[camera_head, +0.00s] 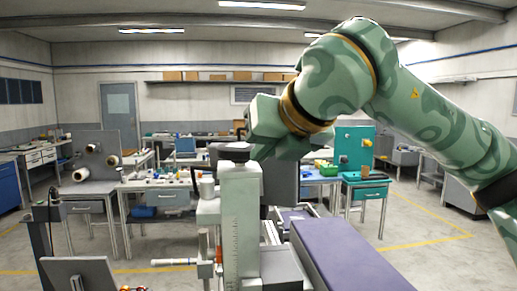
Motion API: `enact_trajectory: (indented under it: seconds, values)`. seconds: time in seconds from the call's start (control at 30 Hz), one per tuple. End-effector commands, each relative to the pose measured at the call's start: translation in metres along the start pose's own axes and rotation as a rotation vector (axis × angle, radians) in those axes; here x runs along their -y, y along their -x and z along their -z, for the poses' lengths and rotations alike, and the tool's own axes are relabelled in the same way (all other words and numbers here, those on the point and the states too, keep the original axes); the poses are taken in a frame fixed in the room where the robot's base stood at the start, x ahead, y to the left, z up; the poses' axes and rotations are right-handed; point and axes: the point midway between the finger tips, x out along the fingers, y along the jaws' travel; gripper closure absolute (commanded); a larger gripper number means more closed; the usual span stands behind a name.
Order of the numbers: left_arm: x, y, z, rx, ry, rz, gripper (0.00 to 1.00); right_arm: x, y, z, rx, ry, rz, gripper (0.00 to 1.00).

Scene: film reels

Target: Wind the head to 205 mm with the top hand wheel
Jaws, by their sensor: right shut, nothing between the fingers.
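A pale green-grey upright column (240,205) stands in the middle of the camera_head view, with a ruled scale (235,245) down its front. The scale's figures are too small to read. A dark round hand wheel (232,152) sits on top of the column. My right arm reaches in from the right, and its gripper (240,129) is just above the hand wheel. The gripper is shut with nothing in it. Whether it touches the wheel I cannot tell. The head on the column is partly hidden and hard to make out. My left gripper is not in view.
A long purple-topped bench surface (345,258) runs beside the column at the right. A grey tilted panel (80,272) stands at the lower left. Workbenches with clutter (160,185) and a teal cabinet (354,150) are farther back. Open floor (425,245) lies to the right.

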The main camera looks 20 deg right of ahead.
Motion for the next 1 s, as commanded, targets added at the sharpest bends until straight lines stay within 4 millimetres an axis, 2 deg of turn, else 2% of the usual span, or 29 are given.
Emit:
enact_trajectory:
  seconds: [0.17, 0.47, 1.0]
  values:
    - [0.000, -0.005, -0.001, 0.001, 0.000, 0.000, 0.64, 0.002, 0.012, 0.007, 0.003, 0.000, -0.002, 1.00]
    - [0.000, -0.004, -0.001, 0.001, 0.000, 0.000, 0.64, -0.001, 0.012, 0.006, 0.004, 0.002, -0.003, 1.00]
    - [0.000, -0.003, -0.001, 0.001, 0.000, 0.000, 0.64, -0.043, -0.011, -0.001, 0.004, 0.002, -0.004, 1.00]
